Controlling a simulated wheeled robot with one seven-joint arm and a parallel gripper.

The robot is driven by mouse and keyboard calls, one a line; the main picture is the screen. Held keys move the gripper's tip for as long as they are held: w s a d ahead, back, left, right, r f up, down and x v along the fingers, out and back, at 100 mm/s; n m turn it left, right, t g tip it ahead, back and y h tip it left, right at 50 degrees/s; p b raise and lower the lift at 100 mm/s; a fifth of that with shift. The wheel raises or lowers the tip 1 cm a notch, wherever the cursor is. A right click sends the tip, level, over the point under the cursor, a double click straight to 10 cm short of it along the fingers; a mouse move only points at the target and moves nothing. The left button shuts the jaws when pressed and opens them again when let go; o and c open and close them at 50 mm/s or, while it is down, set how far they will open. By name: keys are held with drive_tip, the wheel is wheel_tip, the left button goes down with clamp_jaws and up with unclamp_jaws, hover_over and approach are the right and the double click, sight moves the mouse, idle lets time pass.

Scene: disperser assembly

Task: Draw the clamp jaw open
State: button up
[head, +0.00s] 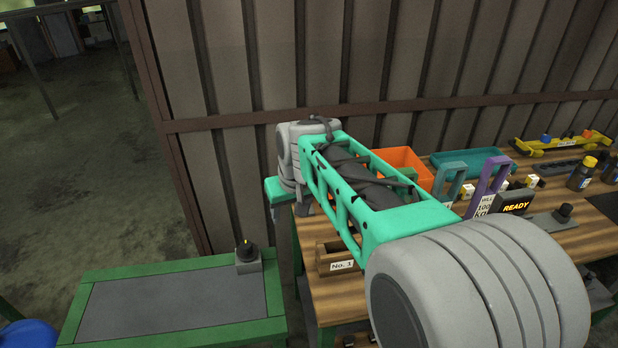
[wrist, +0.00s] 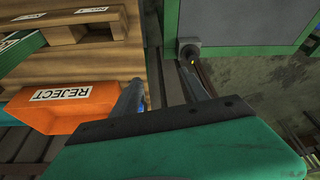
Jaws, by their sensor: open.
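I cannot pick out the clamp jaw for certain in either view; part of the bench lies behind my arm in the head view. A grey fixture with a black knob (head: 565,215) stands on the right part of the wooden bench (head: 590,245). My gripper (head: 275,212) shows as a small teal body beyond the bench's left end, partly covered by my arm. In the wrist view, my gripper (wrist: 162,78) is open, its fingers apart with nothing between them.
A green-framed table (head: 165,305) with a black knob (head: 246,252) stands left of the bench. The bench holds an orange bin (head: 400,158), a teal tray (head: 470,160), a purple handle (head: 490,185) and a READY display (head: 515,207). The wrist view shows a REJECT bin (wrist: 95,105).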

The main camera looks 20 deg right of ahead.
drive_tip(key=w+d+f+p, duration=0.1)
drive_tip(key=w+d+f, duration=0.1)
drive_tip(key=w+d, duration=0.55)
drive_tip(key=w+d+f+p, duration=0.1)
drive_tip(key=w+d+f, duration=0.25)
drive_tip(key=w, duration=0.75)
drive_tip(key=shift+m+t, duration=0.3)
drive_tip(key=x, duration=0.2)
drive_tip(key=p+x, duration=0.1)
drive_tip(key=x, duration=0.1)
drive_tip(key=d+x, duration=0.1)
drive_tip(key=x, duration=0.1)
drive_tip(key=shift+w+d+f, duration=0.1)
drive_tip(key=shift+w+f, duration=0.1)
drive_tip(key=shift+w, duration=0.4)
drive_tip(key=shift+w+f, duration=0.2)
drive_tip(key=shift+f, duration=0.25)
clamp_jaws()
